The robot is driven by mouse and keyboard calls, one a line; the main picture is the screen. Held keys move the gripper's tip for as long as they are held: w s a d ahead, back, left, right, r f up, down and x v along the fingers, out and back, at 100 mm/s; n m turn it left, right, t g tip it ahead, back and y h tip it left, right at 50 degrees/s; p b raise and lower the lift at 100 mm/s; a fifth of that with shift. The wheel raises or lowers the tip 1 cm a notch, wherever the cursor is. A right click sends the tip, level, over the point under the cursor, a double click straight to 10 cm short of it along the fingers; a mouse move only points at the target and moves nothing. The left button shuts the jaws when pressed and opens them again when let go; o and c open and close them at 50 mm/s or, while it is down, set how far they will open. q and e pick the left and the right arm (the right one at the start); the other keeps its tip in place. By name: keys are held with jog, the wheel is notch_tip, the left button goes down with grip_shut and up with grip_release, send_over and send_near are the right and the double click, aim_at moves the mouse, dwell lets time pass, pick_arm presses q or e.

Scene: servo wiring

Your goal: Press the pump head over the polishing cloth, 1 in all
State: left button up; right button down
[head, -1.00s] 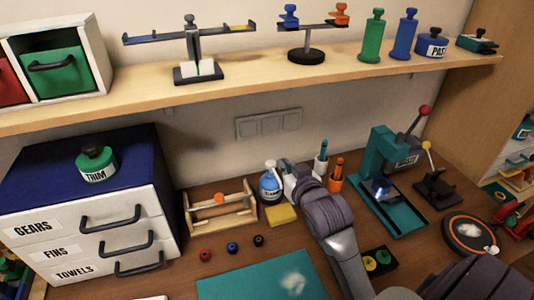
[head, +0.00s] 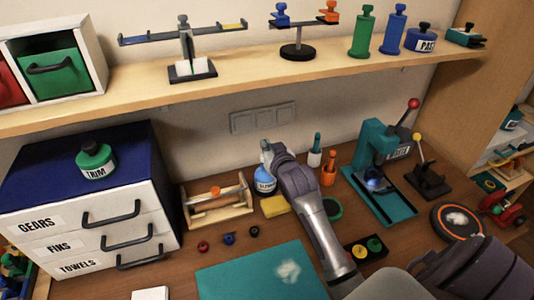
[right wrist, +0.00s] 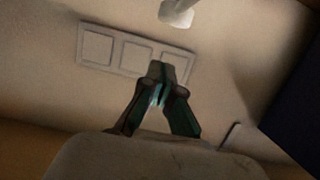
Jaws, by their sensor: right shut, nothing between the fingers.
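A blue pump bottle (head: 265,184) with a white label stands upright on the bench, left of my right arm. The yellow polishing cloth (head: 275,206) lies at its foot, partly covered by my arm. My right gripper (head: 271,160) is over or beside the bottle's top; its fingertips and the pump head are mostly hidden in the head view. In the right wrist view the gripper (right wrist: 160,88) is shut and empty, facing the wall. A pale rounded piece (right wrist: 177,12), perhaps part of the pump, shows at that view's top. My left gripper is out of view.
A wooden rack (head: 218,208) stands left of the bottle. White and orange small bottles (head: 328,175) stand to the right, then a teal press (head: 378,160). A teal mat (head: 250,272) lies in front. The shelf (head: 240,82) runs above.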

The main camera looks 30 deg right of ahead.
jog(key=f, duration=0.2)
jog(key=shift+s+f, duration=0.2)
jog(key=shift+f, duration=0.15)
jog(key=shift+a+f, duration=0.1)
jog(key=shift+f, duration=0.3)
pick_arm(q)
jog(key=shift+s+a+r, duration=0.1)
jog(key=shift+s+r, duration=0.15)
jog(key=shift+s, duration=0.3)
pick_arm(e)
jog(key=shift+f, duration=0.1)
